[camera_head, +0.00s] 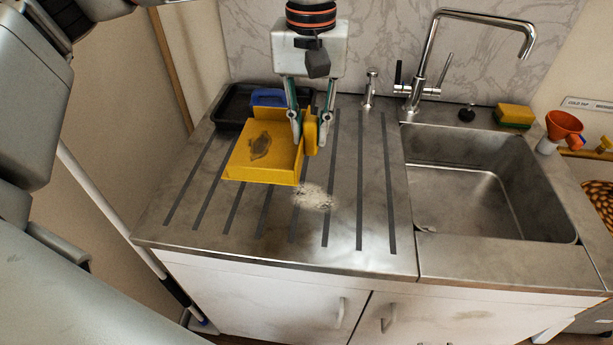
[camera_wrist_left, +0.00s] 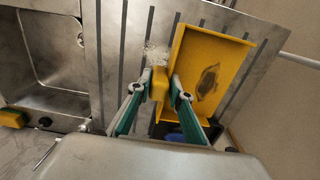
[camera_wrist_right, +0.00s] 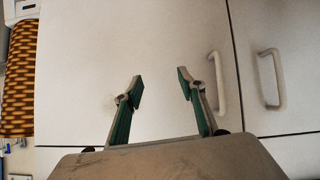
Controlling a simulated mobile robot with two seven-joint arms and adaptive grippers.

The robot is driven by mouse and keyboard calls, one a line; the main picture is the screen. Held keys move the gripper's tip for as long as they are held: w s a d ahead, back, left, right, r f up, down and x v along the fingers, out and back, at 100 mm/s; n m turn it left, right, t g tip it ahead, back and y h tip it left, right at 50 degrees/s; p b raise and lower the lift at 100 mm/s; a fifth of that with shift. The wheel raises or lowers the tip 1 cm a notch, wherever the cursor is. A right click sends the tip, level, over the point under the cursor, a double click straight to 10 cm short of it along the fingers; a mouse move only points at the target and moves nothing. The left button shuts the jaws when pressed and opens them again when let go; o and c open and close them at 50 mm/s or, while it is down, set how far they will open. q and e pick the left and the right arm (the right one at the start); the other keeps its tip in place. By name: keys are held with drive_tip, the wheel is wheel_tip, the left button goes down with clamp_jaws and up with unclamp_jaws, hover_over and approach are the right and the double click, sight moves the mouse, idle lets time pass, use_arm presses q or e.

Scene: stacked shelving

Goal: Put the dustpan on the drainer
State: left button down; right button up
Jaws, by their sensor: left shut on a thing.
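The yellow dustpan (camera_head: 240,158), with a dark smudge on its pan, is over the ribbed steel drainer (camera_head: 345,235) left of the sink. My left gripper (camera_head: 310,140) is shut on its yellow handle, and the pan extends to the left. The dustpan also shows in the left wrist view (camera_wrist_left: 200,85), with the left gripper's fingers (camera_wrist_left: 160,90) on either side of the handle. I cannot tell whether the pan touches the drainer. My right gripper (camera_wrist_right: 158,90) is open and empty in front of the white cupboard doors.
A black tray (camera_head: 232,106) with a blue item (camera_head: 268,97) stands at the drainer's back left. A pale powdery patch (camera_head: 313,196) lies in front of the dustpan. The tap (camera_head: 425,65) and sink (camera_head: 480,185) are to the right. The front drainer is otherwise clear.

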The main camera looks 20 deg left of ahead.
use_arm(q)
wheel_tip(320, 180, down, 13)
drive_tip(key=shift+f+b, duration=0.15)
drive_tip(key=shift+b, duration=0.25)
drive_tip(key=shift+f, duration=0.15)
drive_tip(key=c, duration=1.8)
unclamp_jaws()
drive_tip(key=shift+c, duration=0.2)
wheel_tip(320, 180, up, 12)
drive_tip(key=shift+r+p, duration=0.2)
drive_tip(key=shift+p, duration=0.15)
